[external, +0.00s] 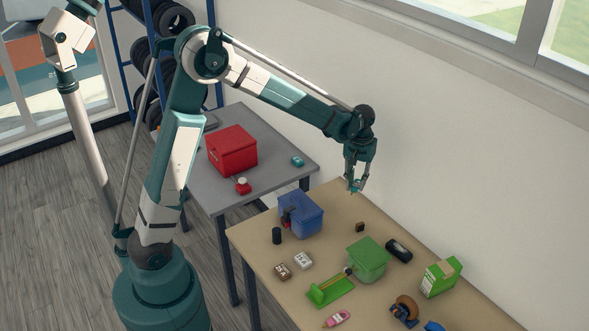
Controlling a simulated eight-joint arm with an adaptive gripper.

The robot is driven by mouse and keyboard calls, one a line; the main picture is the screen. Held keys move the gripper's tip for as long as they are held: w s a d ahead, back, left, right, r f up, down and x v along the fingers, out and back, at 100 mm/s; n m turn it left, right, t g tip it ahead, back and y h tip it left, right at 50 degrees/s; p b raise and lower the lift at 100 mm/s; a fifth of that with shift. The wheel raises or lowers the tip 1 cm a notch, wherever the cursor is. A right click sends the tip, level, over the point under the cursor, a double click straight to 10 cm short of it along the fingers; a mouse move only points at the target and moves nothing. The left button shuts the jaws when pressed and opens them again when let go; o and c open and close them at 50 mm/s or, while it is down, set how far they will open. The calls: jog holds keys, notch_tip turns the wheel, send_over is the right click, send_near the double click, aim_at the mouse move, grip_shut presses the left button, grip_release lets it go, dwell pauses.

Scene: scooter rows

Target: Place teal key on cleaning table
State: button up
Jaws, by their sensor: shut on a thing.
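My gripper (357,186) points down above the far edge of the tan table (400,283), near the wall. It is shut on a small teal thing (354,188), which seems to be the teal key; its shape is mostly hidden by the fingers. It is held clear of the tabletop. A grey table (276,181) stands to the left of my gripper. I cannot tell from the picture which table is the cleaning table.
The grey table bears a red box (232,150), a small red item (243,187) and a teal item (297,160). The tan table bears a blue bin (301,214), a green box (367,259), a green-white carton (441,277) and several small items.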

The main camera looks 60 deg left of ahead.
jog(key=w+a+n, duration=0.3)
jog(key=a, duration=2.2)
jog(key=s+a+n, duration=0.2)
jog(key=s+a, duration=0.3)
jog(key=a, duration=1)
jog(key=s+a+n, duration=0.2)
jog(key=s+a, duration=0.3)
jog(key=a, duration=1)
jog(key=s+a+n, duration=0.2)
jog(key=s+a, duration=0.3)
jog(key=a, duration=1.1)
jog(key=shift+f+y+b, duration=0.15)
jog(key=shift+y+b, duration=0.2)
jog(key=shift+y, duration=0.05)
jog(key=s+a+n, duration=0.3)
jog(key=s+a, duration=1.4)
jog(key=a, duration=0.2)
notch_tip(320, 180, down, 9)
jog(key=shift+w+d, duration=0.25)
jog(key=shift+d, duration=0.15)
jog(key=shift+f+b, duration=0.3)
jog(key=shift+f, duration=2.8)
